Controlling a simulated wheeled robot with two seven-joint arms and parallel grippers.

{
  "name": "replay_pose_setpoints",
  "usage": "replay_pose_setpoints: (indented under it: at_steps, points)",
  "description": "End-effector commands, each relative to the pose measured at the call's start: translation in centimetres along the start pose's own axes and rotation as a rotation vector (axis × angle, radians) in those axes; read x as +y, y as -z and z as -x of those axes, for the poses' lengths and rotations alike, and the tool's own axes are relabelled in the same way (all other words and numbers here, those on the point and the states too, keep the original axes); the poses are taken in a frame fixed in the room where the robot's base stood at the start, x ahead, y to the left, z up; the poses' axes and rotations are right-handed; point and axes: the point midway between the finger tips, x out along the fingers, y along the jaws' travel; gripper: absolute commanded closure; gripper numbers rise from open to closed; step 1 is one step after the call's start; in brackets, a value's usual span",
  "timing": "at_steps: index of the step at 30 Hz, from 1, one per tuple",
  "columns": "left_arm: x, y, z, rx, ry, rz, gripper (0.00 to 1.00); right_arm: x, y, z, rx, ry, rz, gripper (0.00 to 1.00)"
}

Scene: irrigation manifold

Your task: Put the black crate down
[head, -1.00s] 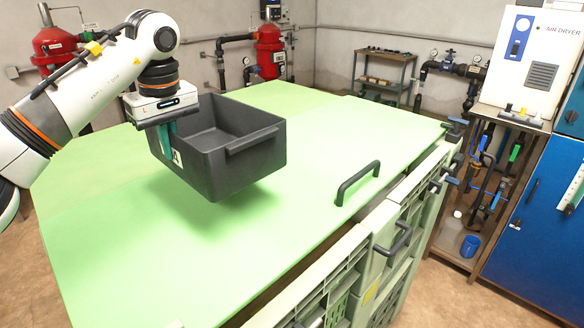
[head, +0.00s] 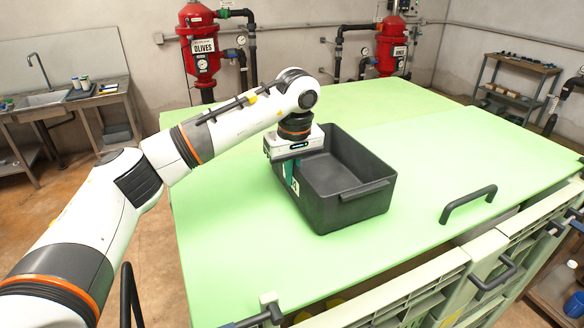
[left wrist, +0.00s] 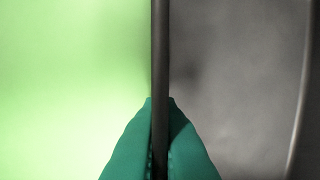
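The black crate (head: 346,212) is an open, empty, dark box with a bar handle on its near right side. It is level and low over the light green top (head: 240,262), at or very close to the surface; I cannot tell whether its base touches. My left gripper (head: 291,178) reaches down at the crate's left wall, its green fingers shut on that wall. In the left wrist view, the green fingertips (left wrist: 160,108) pinch the crate's thin rim (left wrist: 160,45) from both sides, with the green surface left and the crate's inside right. My right gripper is not in view.
A dark bar handle (head: 468,204) stands up from the green top, right of the crate. The top is clear behind and left of the crate. A sink bench (head: 60,105) stands far left.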

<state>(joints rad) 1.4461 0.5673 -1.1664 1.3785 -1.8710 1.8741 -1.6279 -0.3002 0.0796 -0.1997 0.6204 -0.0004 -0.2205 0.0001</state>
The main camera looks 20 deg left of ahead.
Motion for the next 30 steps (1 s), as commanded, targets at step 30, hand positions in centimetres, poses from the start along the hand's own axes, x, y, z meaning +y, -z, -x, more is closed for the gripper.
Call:
replay_pose_setpoints:
  at_steps: [30]
  points:
    - [-0.1, 0.0, 3.4, -0.004, 0.006, 0.0, 0.74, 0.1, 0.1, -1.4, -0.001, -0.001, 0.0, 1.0]
